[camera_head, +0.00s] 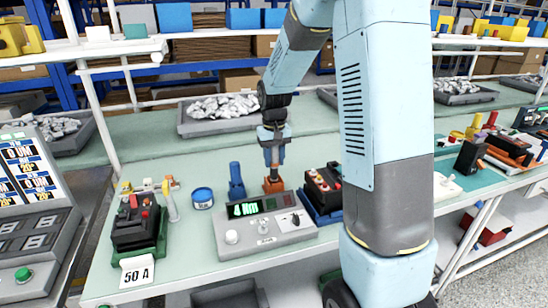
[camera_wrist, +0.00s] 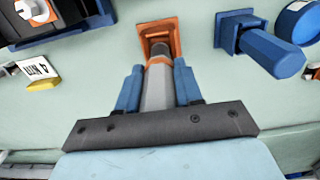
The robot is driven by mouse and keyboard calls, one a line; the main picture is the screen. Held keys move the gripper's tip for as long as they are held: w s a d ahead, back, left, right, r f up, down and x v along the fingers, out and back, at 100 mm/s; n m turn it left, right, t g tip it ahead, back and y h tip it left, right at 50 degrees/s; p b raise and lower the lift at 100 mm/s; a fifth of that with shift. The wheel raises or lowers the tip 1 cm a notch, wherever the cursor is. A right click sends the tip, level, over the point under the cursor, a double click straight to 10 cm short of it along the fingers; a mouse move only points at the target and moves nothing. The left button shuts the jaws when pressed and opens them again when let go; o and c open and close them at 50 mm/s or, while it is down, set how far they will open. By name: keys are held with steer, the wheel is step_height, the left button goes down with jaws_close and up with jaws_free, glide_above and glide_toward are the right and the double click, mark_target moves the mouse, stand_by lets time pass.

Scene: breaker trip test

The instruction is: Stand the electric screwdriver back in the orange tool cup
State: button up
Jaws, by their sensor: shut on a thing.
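My gripper (camera_head: 273,152) is over the bench, directly above the orange tool cup (camera_head: 273,185). In the wrist view, its two blue fingers (camera_wrist: 158,88) are closed on the grey body of the electric screwdriver (camera_wrist: 157,92), which has an orange band and a dark front end. The dark end points at the orange tool cup (camera_wrist: 170,22) and overlaps its opening. I cannot tell how deep the end sits in the cup. In the head view the gripper hides most of the screwdriver, which seems roughly upright.
A grey box with a green display (camera_head: 262,225) is in front. A dark breaker in a blue tray (camera_head: 323,190) is close on the right.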

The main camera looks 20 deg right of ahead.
mark_target(274, 169)
steer(key=shift+a+f, duration=0.1)
steer(key=shift+f, duration=1.95)
steer(key=o, duration=1.1)
step_height(274, 169, up, 13)
steer(key=shift+w, duration=0.1)
steer(key=shift+r, duration=0.35)
steer(key=shift+r, duration=0.1)
steer(key=s+r+t, duration=0.2)
steer(key=s+r, duration=0.1)
steer(key=s, duration=0.6)
steer(key=s+r+t, duration=0.1)
steer(key=s+r, duration=0.2)
steer(key=s, duration=0.7)
steer(key=s+r+t, duration=0.2)
steer(key=s+r, duration=0.1)
steer(key=s, duration=0.6)
steer(key=shift+s+d+t, duration=0.15)
steer(key=shift+d+t, duration=0.15)
